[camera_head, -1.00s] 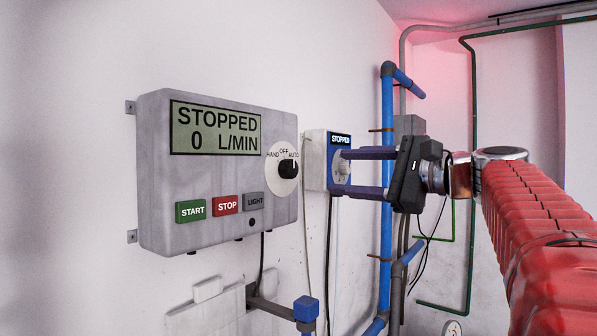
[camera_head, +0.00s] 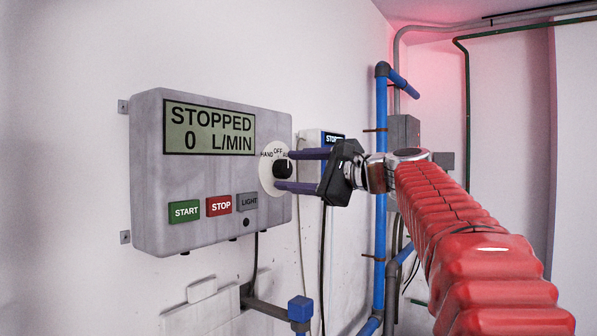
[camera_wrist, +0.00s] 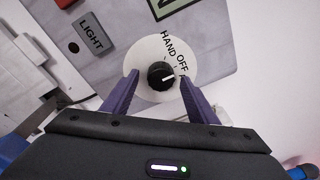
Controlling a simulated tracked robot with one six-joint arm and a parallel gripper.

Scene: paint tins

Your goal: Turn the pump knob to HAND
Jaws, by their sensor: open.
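The black pump knob (camera_head: 282,169) sits on a white round dial (camera_head: 267,181) at the right of the grey control box. The dial reads HAND, OFF and AUTO; AUTO is partly covered by a finger in the head view. The knob's white mark points to the AUTO side of OFF. In the wrist view the knob (camera_wrist: 160,76) lies between the purple fingertips of my gripper (camera_wrist: 159,80), with a gap on each side. My gripper (camera_head: 284,171) is open, one finger above the knob and one below in the head view. Contact cannot be seen.
The grey box (camera_head: 155,180) shows STOPPED 0 L/MIN on its display (camera_head: 210,129). Green START (camera_head: 185,211), red STOP (camera_head: 219,204) and grey LIGHT (camera_head: 248,202) buttons sit below. A smaller blue-and-white unit (camera_head: 333,139) and blue pipes (camera_head: 381,230) stand behind my gripper.

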